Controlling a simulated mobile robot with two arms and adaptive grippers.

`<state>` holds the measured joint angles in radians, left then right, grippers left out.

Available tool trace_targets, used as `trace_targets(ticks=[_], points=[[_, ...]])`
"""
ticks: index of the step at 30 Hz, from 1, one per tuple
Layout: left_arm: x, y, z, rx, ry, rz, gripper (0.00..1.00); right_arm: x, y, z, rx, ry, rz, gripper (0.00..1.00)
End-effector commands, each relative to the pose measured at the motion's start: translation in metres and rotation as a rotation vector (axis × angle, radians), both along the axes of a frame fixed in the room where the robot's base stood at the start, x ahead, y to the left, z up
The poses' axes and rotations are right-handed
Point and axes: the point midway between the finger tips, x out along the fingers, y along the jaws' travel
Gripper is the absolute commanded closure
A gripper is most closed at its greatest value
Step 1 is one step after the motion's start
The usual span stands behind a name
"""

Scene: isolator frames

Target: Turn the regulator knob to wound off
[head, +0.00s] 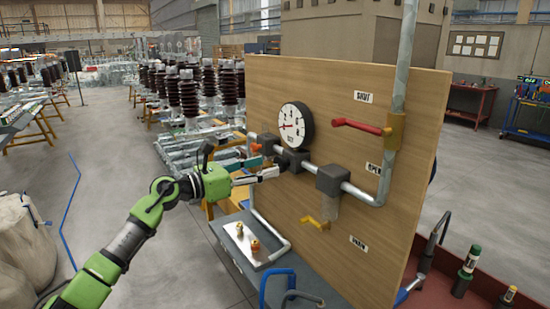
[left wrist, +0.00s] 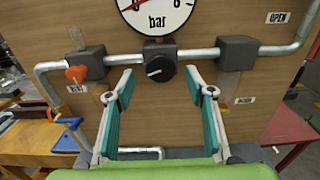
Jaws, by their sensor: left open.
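The regulator knob (left wrist: 160,69) is a black round knob with a light pointer mark, below the gauge on the wooden panel. My left gripper (head: 270,173) is at the panel in the head view, close to the regulator block (head: 291,160). In the left wrist view my left gripper (left wrist: 163,86) is open, with its two teal-padded fingers apart and the knob showing between and just beyond the tips. The fingers do not appear to touch the knob. The dial gauge (head: 295,125) has a red needle; its lower part shows in the wrist view (left wrist: 157,12). My right gripper is not seen.
An orange knob (left wrist: 76,74) sits left of the regulator on the pipe. A red lever (head: 357,126) and a yellow lever (head: 316,223) stick out from the wooden panel (head: 270,85). A grey tray (head: 232,237) with small brass fittings lies below.

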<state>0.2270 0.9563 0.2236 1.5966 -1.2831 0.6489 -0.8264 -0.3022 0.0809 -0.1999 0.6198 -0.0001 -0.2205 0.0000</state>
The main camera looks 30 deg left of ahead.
Motion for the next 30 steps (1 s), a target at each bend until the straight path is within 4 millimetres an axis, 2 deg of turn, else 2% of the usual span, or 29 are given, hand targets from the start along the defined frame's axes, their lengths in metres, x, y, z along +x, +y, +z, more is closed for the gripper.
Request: trace_targets(ticks=[1, 9, 21, 25, 26, 30], points=[[0.008, -0.003, 0.005, -0.004, -0.002, -0.001, 0.51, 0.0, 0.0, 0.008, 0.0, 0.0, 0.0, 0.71], [0.035, -0.015, 0.002, -0.002, 0.0, -0.001, 0.51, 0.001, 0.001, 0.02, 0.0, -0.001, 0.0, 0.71], [0.041, -0.018, 0.0, -0.001, 0.001, -0.001, 0.51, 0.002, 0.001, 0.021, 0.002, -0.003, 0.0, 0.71], [0.041, -0.017, 0.0, -0.001, 0.001, -0.001, 0.84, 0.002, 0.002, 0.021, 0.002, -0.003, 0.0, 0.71], [0.04, -0.017, 0.0, -0.001, 0.001, -0.001, 0.87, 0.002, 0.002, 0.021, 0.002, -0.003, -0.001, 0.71], [0.04, -0.017, 0.0, -0.001, 0.0, -0.001, 0.88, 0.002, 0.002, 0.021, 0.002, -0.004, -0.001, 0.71]])
